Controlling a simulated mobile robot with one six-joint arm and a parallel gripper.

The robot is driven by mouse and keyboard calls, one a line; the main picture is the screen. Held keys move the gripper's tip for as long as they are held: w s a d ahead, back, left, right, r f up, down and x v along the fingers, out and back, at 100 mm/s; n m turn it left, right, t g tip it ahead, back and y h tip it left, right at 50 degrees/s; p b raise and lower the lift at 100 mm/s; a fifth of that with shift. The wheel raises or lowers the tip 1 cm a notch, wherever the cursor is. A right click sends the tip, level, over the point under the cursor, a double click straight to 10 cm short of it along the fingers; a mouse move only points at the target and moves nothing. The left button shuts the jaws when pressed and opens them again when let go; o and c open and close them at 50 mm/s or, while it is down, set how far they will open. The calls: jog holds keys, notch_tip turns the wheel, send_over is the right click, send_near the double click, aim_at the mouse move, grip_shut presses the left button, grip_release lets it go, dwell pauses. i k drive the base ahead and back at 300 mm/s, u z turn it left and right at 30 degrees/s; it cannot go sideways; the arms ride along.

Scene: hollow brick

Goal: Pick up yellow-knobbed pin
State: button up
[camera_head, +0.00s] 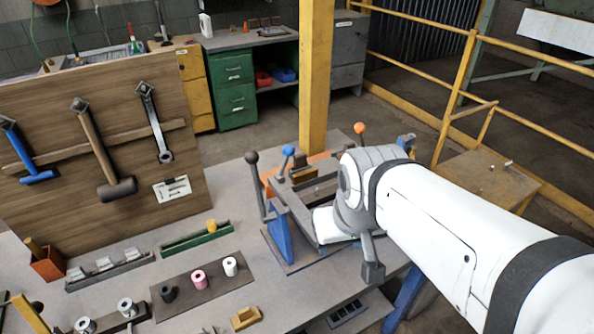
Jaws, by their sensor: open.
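A yellow knob (211,225), which looks like the yellow-knobbed pin, stands up at the right part of a long green holder (185,241) on the grey workbench. Its shaft is hidden or too small to see. My arm comes in from the right, and its wrist is over the blue-legged fixture. What shows of my gripper (373,270) is a dark grey part hanging below the wrist. It is open, well to the right of the yellow knob and apart from it. I see nothing held in it, but most of the jaws are hidden.
The fixture (281,241) has upright levers with black, blue and orange balls, between the holder and my arm. A dark mat (215,280) with black, pink and white spools lies in front of the holder. A wooden tool board (70,215) stands behind at left.

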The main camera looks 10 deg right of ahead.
aim_at(210, 225)
jog(key=k, duration=1)
jog(key=z, duration=0.3)
jog(key=i, duration=0.9)
jog(key=u, duration=1.2)
